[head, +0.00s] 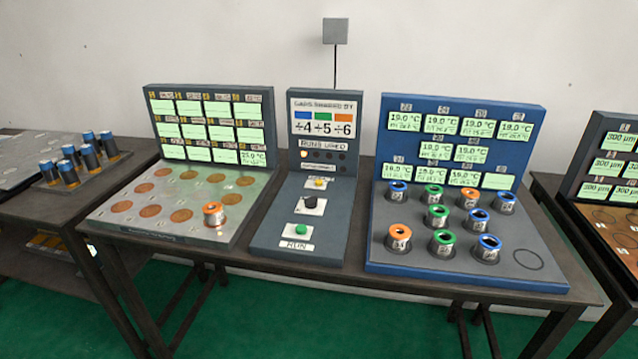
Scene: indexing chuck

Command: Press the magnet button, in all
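A grey control console (270,235) stands in the middle of the table. On its sloped front are a small yellow button (319,183), a black knob or button (310,203) and a green button (301,229) above a label reading RUN. The labels by the yellow and black controls are too small to read, so I cannot tell which is the magnet button. The console's upright panel (323,130) shows blue, green and orange swatches marked ÷4, ÷5 and ÷6. Below them is a row of small lamps, the leftmost (304,154) lit. Neither gripper is in view.
Left of the console, a metal plate (240,180) with copper discs carries one orange-topped cylinder (214,214). Right of it, a blue-backed station (380,252) holds several coloured-ring cylinders and one empty outlined spot (528,260). Side tables stand left and right.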

